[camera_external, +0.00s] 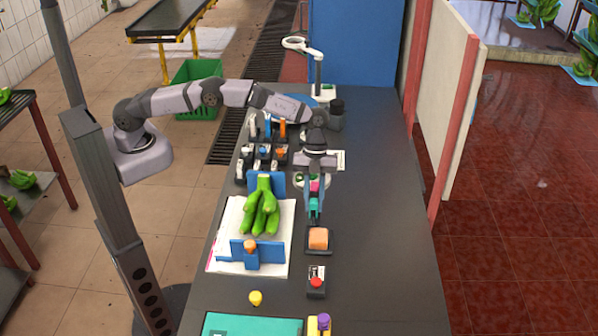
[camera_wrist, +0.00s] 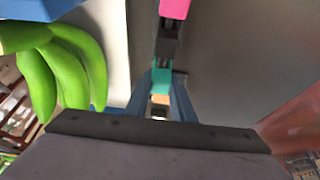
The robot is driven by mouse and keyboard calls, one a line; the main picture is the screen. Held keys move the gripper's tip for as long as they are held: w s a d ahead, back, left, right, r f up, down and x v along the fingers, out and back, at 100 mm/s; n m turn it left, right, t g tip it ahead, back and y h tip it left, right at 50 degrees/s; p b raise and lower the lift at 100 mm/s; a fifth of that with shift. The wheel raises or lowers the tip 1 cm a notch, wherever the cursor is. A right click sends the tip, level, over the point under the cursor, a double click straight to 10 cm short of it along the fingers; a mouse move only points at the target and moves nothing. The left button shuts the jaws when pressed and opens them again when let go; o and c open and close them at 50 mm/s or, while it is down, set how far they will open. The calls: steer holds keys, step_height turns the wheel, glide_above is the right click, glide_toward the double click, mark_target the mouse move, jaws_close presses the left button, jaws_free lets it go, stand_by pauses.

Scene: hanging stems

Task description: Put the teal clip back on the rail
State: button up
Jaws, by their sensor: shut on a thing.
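The teal clip (camera_external: 314,204) is between the blue fingers of my gripper (camera_external: 315,212), over the dark bench. In the wrist view the clip (camera_wrist: 161,78) also sits between the two fingers (camera_wrist: 161,88), which are shut on it. A pink piece (camera_external: 314,186) shows just above the teal clip in the external view. In the wrist view the pink piece (camera_wrist: 175,8) is at the top edge, with a dark piece (camera_wrist: 167,40) between it and the clip. I cannot tell whether these pieces touch the clip. I cannot pick out the rail for certain.
An orange block (camera_external: 318,238) in a black tray lies just in front of my gripper. A green banana bunch (camera_external: 262,210) on a blue stand is to the left. A rack of small tools (camera_external: 265,150) stands behind it. The bench's right side is clear.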

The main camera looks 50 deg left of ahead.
steer(key=shift+f+b, duration=0.7)
steer(key=shift+f, duration=0.3)
steer(key=o, duration=1.1)
steer(key=shift+r, duration=0.1)
steer(key=shift+c, duration=0.2)
steer(key=shift+r, duration=0.1)
steer(key=shift+b+v, duration=1.15)
steer(key=shift+v, duration=2.45)
